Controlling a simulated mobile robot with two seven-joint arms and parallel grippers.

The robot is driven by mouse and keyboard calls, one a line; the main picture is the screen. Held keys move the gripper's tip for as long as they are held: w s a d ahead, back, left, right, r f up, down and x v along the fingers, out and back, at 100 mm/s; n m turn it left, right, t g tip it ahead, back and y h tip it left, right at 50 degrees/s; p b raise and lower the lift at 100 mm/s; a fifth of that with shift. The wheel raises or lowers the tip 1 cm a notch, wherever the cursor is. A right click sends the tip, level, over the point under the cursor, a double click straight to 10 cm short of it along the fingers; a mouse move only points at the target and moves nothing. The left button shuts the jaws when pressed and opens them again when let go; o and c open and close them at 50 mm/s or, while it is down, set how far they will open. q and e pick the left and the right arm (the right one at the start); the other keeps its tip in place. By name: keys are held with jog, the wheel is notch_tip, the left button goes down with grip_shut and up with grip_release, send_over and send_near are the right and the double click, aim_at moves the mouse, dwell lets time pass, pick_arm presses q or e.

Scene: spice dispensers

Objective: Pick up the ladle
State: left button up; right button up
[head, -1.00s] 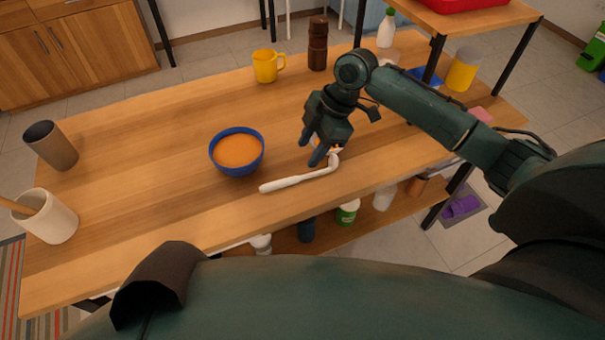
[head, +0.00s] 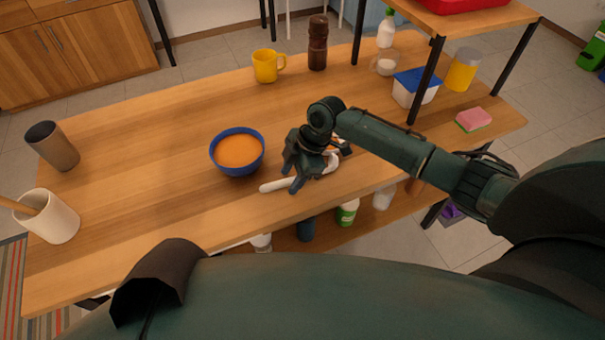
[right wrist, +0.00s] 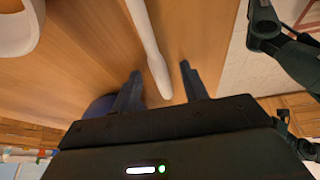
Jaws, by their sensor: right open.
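The white ladle (head: 272,186) lies on the wooden table, its handle end towards the left. My right gripper (head: 291,178) is open over the handle and covers part of the ladle in the head view. In the right wrist view, the ladle handle (right wrist: 148,45) runs down between the two spread fingers of the right gripper (right wrist: 160,82), with gaps on both sides. I cannot tell the exact height of the fingertips above the table. My left gripper is not in view.
A blue bowl of orange contents (head: 238,152) stands close left of the right gripper. A yellow mug (head: 266,66) and brown grinder (head: 318,44) stand behind. A lidded tub (head: 414,88) and sponge (head: 473,120) are at the right. The table's front edge is near the ladle.

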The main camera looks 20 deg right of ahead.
aim_at(292, 179)
jog(key=shift+c, duration=0.2)
grip_shut()
notch_tip(292, 179, up, 10)
jog(key=c, duration=0.5)
grip_release()
jog(key=shift+c, duration=0.2)
grip_shut()
